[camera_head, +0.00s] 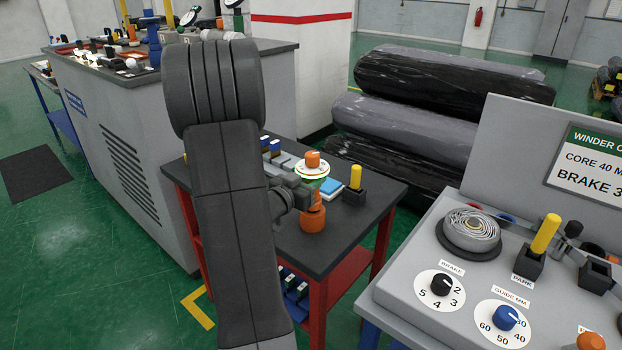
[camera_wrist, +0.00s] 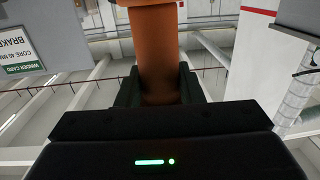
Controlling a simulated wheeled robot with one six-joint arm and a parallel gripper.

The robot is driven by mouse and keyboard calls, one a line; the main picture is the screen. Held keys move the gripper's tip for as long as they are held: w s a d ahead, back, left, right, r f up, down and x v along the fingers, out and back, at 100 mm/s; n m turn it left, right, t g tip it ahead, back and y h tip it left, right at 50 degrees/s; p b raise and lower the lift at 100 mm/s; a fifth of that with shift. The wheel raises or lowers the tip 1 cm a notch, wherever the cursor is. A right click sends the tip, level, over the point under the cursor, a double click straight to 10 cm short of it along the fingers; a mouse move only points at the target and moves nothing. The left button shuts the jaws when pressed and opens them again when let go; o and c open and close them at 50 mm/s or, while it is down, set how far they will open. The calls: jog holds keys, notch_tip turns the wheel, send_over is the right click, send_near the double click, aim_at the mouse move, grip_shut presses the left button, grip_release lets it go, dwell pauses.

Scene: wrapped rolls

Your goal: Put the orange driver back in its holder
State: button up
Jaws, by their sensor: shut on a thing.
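The orange driver (camera_head: 313,219) is in my gripper (camera_head: 298,196), over the small dark-topped cart; I cannot tell from this view whether it touches the top. In the wrist view its orange shaft (camera_wrist: 157,60) stands between the black fingers, with a wider orange part at the top edge. My gripper (camera_wrist: 157,92) is shut on it. A black block holder (camera_head: 595,276) with nothing seen in it stands on the grey console at the right. Beside it, another black holder (camera_head: 528,266) carries a yellow-handled tool (camera_head: 545,233).
The cart (camera_head: 340,240) also bears a white dial with an orange knob (camera_head: 312,159), a blue-topped block (camera_head: 331,186) and a yellow-handled tool (camera_head: 355,177) in a black block. The console has a grey strap roll (camera_head: 471,230) and labelled knobs. Wrapped rolls (camera_head: 450,85) lie behind.

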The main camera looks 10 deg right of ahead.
jog(key=shift+f+b, duration=0.35)
jog(key=shift+f, duration=0.1)
jog(key=o, duration=1)
jog(key=shift+s+a, duration=0.1)
jog(key=v, duration=0.8)
jog(key=shift+s+a, duration=0.3)
jog(key=shift+a+f, duration=0.1)
jog(key=shift+f, duration=0.05)
jog(key=v, duration=1.3)
jog(key=shift+s+a+b, duration=0.2)
jog(key=shift+s+b, duration=0.05)
jog(key=shift+b, duration=0.2)
